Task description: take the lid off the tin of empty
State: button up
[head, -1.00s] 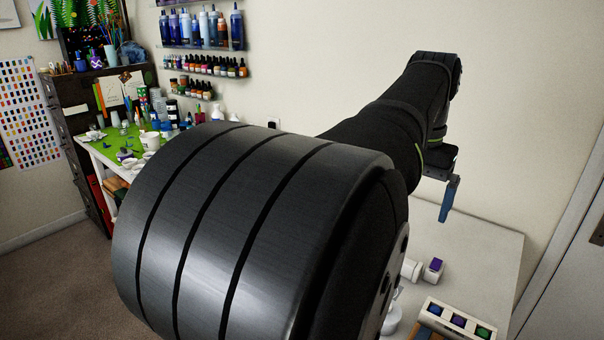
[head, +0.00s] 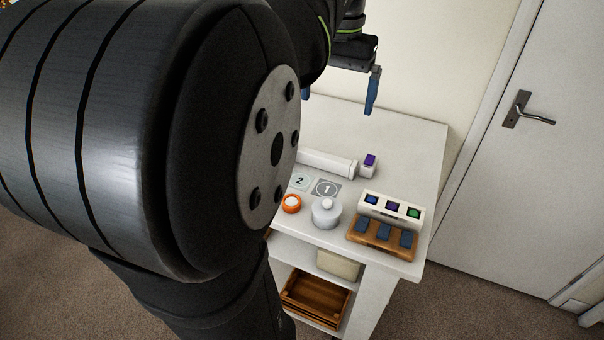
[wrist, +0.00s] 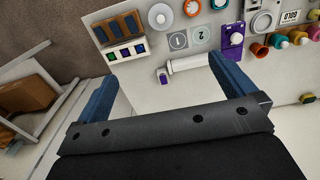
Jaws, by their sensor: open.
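A round pale grey tin (head: 326,217) with a knobbed lid (head: 327,204) stands near the front of the white table. It also shows at the top of the wrist view (wrist: 160,20). I cannot read a label, so I cannot tell whether it is the tin of empty. My gripper (head: 339,95) is high above the back of the table, apart from the tin. My arm hides the table's left part in the head view.
An orange-rimmed round piece (head: 291,204) sits left of the tin. Plates marked 1 (head: 326,188) and 2 (head: 300,181), a white tube (head: 327,163) and a purple-topped block (head: 370,160) lie behind. A white three-colour rack (head: 392,208) and brown tray (head: 360,237) stand right.

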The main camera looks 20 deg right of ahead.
jog(key=shift+c, duration=0.8)
jog(key=m+t+h, duration=0.2)
send_over(327, 203)
jog(key=f, duration=2.4)
jog(key=shift+s+a, duration=0.25)
jog(key=shift+a+x, duration=0.15)
jog(key=shift+x, duration=1.2)
jog(key=shift+a+x, duration=0.1)
jog(key=shift+x, duration=1.2)
jog(key=shift+s+f+h, duration=0.1)
jog(key=shift+s+h, duration=0.05)
jog(key=shift+h, duration=0.15)
jog(key=c, duration=1)
